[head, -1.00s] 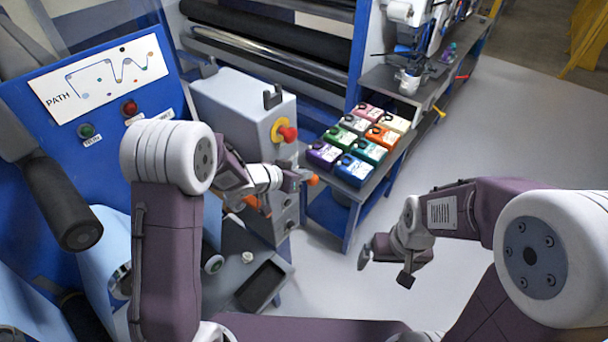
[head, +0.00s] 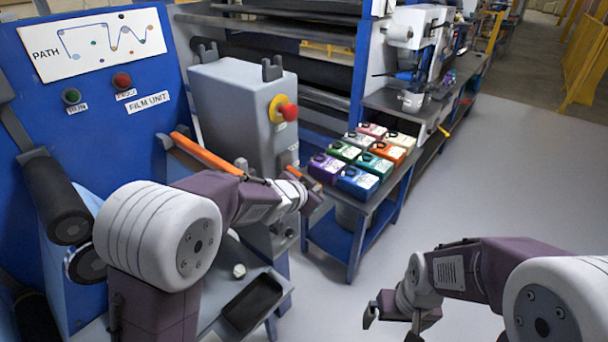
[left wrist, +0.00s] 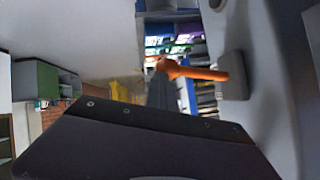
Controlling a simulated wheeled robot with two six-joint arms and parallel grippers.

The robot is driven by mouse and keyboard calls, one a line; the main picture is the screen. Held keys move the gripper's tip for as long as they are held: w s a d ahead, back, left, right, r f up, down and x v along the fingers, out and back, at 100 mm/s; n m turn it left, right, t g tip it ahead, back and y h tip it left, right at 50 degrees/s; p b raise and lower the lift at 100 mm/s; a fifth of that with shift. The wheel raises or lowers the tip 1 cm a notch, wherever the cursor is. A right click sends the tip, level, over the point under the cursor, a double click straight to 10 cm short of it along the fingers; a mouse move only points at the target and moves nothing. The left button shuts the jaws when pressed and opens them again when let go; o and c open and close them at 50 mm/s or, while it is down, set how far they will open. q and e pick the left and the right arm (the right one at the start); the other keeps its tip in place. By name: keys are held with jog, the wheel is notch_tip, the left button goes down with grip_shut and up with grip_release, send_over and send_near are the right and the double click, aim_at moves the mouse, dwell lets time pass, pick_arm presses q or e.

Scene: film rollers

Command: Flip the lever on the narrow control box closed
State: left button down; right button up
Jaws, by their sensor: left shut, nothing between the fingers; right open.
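The narrow control box (head: 240,100) is a tall grey cabinet with a red stop button on a yellow ring. In the left wrist view its orange lever (left wrist: 205,73) sticks out sideways from a grey mount (left wrist: 233,76), with a round knob at the free end. In the head view only a little orange (head: 295,171) shows behind my left wrist. My left gripper (head: 317,190) is shut and empty beside the box's front, close to the lever; contact cannot be told. My right gripper (head: 390,322) is open and empty over the floor, lower right.
A dark tray (head: 252,302) lies below. Floor at right is clear.

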pick_arm(q)
jog(key=shift+w+f+b, duration=0.25)
jog(key=shift+f+b, duration=0.5)
jog(key=shift+f, duration=0.3)
pick_arm(e)
jog(key=shift+f, duration=1)
